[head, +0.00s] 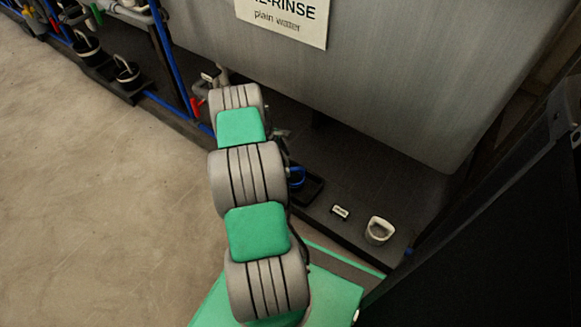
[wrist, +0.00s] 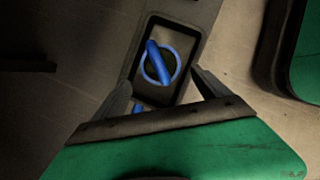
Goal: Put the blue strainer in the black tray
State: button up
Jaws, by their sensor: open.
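The blue strainer (wrist: 169,79) has a blue ring around a dark centre and a blue bar across it. In the wrist view it sits within the rim of the black tray (wrist: 183,19), apart from both fingers. In the head view the strainer (head: 297,178) shows just right of my arm, at the black tray (head: 313,190), partly hidden by the arm. My gripper (wrist: 160,79) is open and empty, its fingers spread on either side of the tray's near part. The head view does not show my gripper clearly.
A large grey tank (head: 400,90) with a sign (head: 285,20) overhangs the dark ledge. A small white block (head: 340,211) and a white cup-like container (head: 379,231) stand right of the tray. Black containers (head: 126,72) stand at upper left. The floor at left is clear.

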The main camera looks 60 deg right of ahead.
jog(key=w+a+r+m+t, duration=0.1)
jog(key=w+a+r+t, duration=0.1)
jog(key=w+a+r, duration=0.7)
jog(key=w+a+r+m+t, duration=0.1)
jog(key=w+a+r, duration=0.5)
jog(key=a+r, duration=0.45)
jog(key=a+r+m+t, duration=0.1)
jog(key=a+r, duration=0.4)
jog(key=a, duration=0.2)
jog(key=a+r+t, duration=0.1)
jog(key=a+r, duration=0.4)
jog(key=a, duration=0.2)
jog(key=s+a+r+m+t+y, duration=0.1)
jog(key=s+a+r+m+y, duration=0.1)
jog(key=s+a, duration=0.8)
jog(key=a, duration=0.4)
jog(key=shift+s, duration=0.35)
jog(key=shift+r, duration=0.1)
